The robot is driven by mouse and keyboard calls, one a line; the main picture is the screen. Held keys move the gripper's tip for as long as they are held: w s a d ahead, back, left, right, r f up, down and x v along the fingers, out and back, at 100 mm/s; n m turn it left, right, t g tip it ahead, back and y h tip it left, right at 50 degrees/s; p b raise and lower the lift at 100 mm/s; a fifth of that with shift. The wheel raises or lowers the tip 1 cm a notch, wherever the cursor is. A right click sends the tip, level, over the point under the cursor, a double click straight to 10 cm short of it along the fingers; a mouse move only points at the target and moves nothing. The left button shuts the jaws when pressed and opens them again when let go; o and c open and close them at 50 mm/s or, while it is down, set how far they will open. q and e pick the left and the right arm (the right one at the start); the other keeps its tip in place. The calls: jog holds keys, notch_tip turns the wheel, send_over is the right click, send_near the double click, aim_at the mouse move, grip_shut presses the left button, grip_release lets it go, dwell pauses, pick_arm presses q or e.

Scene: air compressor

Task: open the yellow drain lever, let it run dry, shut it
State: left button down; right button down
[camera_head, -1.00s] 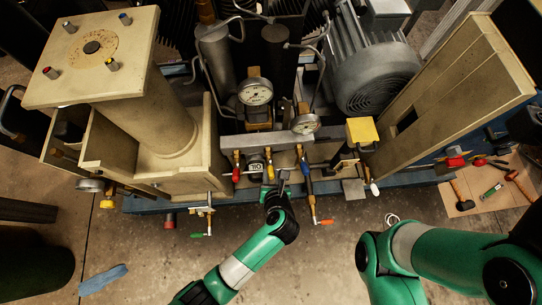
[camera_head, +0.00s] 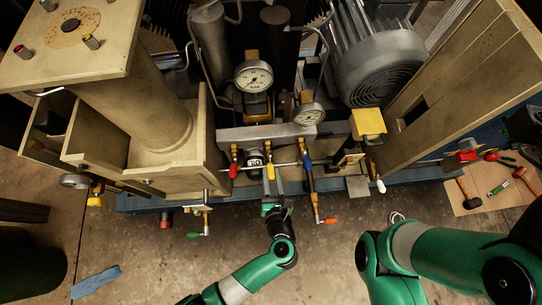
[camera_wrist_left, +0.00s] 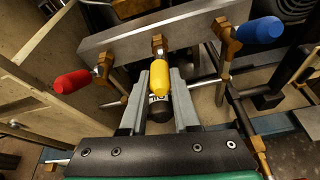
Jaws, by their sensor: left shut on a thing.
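The yellow drain lever (camera_head: 270,172) is the middle one of three coloured levers on the front of the compressor. In the left wrist view the yellow lever (camera_wrist_left: 158,76) lies between my two fingers, its grip pointing toward my palm. My left gripper (camera_head: 270,204) is in front of it and shut on it; the fingers (camera_wrist_left: 159,100) show on either side of the yellow grip. My right arm (camera_head: 440,262) is at the lower right; its gripper is out of view. No flowing water is visible.
The red lever (camera_head: 233,172) is on the left and the blue lever (camera_head: 309,184) on the right, both close by. Two gauges (camera_head: 254,75) sit above. Thin valves with a green tip (camera_head: 193,235) and an orange tip (camera_head: 329,220) hang below. Tools lie at right.

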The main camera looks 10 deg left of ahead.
pick_arm(q)
jog(key=shift+f+t+y, duration=0.4)
jog(key=shift+f+t, duration=0.3)
jog(key=shift+t, duration=0.3)
